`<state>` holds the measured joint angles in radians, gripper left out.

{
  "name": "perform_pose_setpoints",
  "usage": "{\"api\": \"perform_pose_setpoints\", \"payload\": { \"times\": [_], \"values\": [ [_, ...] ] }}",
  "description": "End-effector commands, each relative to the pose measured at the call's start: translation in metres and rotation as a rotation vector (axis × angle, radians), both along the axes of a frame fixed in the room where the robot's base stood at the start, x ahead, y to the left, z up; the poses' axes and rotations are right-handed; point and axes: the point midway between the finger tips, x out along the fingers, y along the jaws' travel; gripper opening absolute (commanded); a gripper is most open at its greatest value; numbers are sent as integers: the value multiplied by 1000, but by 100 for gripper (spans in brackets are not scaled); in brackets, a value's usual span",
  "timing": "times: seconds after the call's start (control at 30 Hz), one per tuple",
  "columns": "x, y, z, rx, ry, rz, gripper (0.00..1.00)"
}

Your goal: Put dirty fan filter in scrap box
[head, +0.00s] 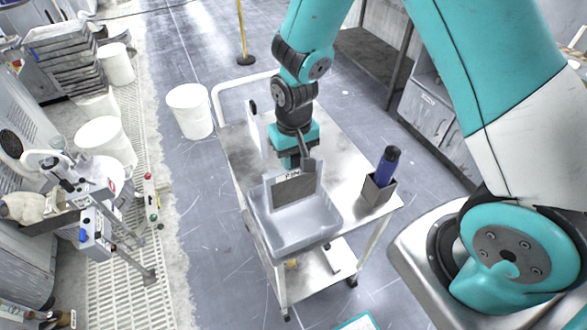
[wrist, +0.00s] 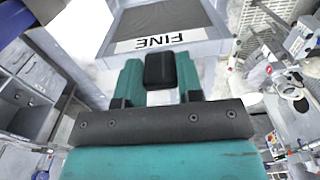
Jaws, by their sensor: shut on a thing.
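The fan filter (head: 294,190) is a flat panel with a pale frame, a brownish-grey mesh and a "FINE" label on its top edge. It also shows in the wrist view (wrist: 165,16). My gripper (head: 299,163) is shut on the filter's black grip tab, which sits between the fingers in the wrist view (wrist: 160,72). The filter hangs roughly upright below the gripper, at the open grey box (head: 318,232), which I take for the scrap box. Its lower part overlaps the box opening in the picture. I cannot tell whether it touches the box.
The box stands on a metal cart (head: 345,160). A blue bottle (head: 388,160) stands in a grey holder (head: 377,191) at the cart's right. A white panel (head: 255,137) stands at the back left. White buckets (head: 190,112) and machinery lie to the left.

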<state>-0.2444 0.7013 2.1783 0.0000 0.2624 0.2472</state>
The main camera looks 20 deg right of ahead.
Motion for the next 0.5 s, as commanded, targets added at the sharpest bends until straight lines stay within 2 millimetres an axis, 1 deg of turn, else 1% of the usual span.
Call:
{"api": "perform_pose_setpoints", "payload": {
  "times": [0.1, 0.27, 0.4, 0.5],
  "values": [
    [0, 1, -16, -1, 2, 1, 11],
    [0, 1, -29, 0, 1, 2, 11],
    [0, 1, -47, -1, 3, 2, 11],
    [0, 1, -57, 0, 1, 2, 11]
  ]
}}
